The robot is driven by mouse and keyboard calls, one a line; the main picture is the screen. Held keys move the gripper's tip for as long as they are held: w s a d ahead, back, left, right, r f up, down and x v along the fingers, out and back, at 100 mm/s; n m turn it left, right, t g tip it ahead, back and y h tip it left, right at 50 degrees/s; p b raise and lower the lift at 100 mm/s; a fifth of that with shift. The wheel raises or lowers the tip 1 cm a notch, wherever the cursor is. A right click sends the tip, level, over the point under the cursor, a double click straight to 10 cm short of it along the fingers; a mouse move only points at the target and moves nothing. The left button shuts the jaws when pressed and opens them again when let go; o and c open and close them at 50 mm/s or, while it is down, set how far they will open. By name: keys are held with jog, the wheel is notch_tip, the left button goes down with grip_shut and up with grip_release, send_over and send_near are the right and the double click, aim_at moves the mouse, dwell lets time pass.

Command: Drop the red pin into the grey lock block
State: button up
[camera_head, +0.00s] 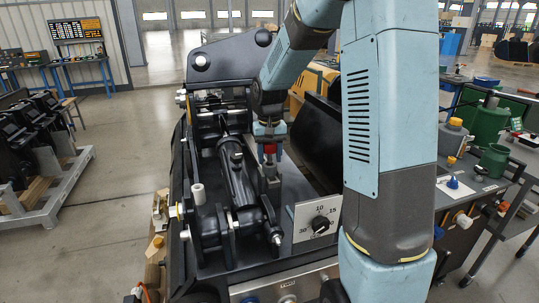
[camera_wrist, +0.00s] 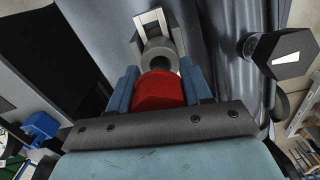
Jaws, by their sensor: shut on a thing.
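My gripper (camera_head: 269,146) is shut on the red pin (camera_head: 269,149), above the middle of the dark coupler. In the wrist view the blue fingers of my gripper (camera_wrist: 158,88) hold the red pin (camera_wrist: 158,92) from both sides. The grey lock block (camera_wrist: 158,50) is just beyond the pin in the wrist view, with a round grey ring and a pale U-shaped part behind it. In the head view the grey lock block (camera_head: 270,186) stands right below the gripper. The pin's lower end is hidden, so I cannot tell whether it touches the block.
A black cylinder (camera_head: 238,175) runs beside the block on the left. A white dial plate (camera_head: 318,219) with a black knob stands in front to the right. A dark hexagonal bolt head (camera_wrist: 282,54) is at the right in the wrist view. A bench (camera_head: 480,190) with green containers is at the right.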

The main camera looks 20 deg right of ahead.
jog(key=shift+f, duration=0.3)
jog(key=o, duration=1)
notch_tip(320, 180, up, 14)
jog(key=shift+f, duration=0.25)
jog(key=shift+r, duration=0.1)
